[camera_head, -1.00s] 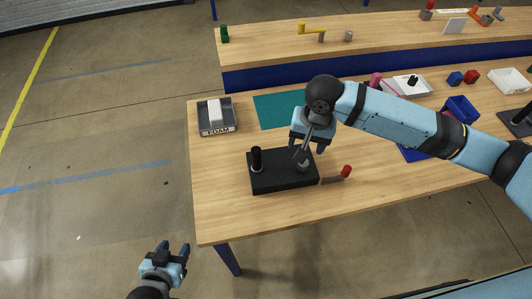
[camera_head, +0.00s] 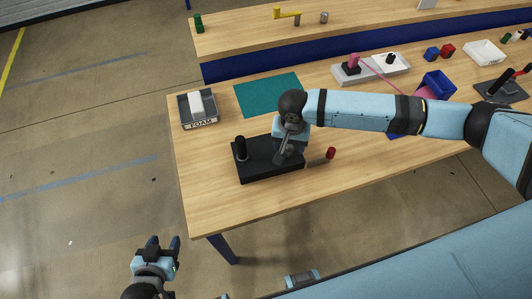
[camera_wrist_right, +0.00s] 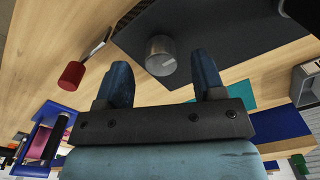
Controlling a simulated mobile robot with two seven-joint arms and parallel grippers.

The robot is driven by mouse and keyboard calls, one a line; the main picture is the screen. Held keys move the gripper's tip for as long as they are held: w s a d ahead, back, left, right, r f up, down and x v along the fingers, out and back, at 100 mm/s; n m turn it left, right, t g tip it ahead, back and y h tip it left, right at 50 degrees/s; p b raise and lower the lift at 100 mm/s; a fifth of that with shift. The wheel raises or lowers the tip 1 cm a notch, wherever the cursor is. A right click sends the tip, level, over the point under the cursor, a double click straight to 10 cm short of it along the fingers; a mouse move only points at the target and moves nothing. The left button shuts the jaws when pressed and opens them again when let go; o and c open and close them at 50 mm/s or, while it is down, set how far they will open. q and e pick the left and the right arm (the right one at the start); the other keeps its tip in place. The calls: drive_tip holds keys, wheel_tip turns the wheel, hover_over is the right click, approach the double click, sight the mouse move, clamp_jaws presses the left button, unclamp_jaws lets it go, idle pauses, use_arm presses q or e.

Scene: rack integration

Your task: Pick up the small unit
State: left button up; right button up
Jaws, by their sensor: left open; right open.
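A small grey metal cylinder (camera_wrist_right: 161,56) stands on a black base plate (camera_head: 262,172); I take it to be the small unit, though I cannot be sure. My right gripper (camera_head: 285,158) is open, low over the right part of the plate. In the right wrist view its two fingers (camera_wrist_right: 163,76) lie to either side of the cylinder's near end, apart from each other. In the head view the gripper mostly hides the cylinder. My left gripper (camera_head: 164,242) is open and empty, off the table at lower left.
A black upright post (camera_head: 240,147) stands on the plate's left side. A red-handled tool (camera_head: 330,153) lies right of the plate. A foam tray (camera_head: 198,110) and a teal mat (camera_head: 268,94) are behind. A blue bin (camera_head: 438,84) stands to the right. The front left tabletop is clear.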

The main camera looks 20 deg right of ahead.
drive_tip(key=shift+f, duration=1.35)
clamp_jaws()
drive_tip(key=shift+r, duration=0.1)
drive_tip(key=shift+r, duration=0.1)
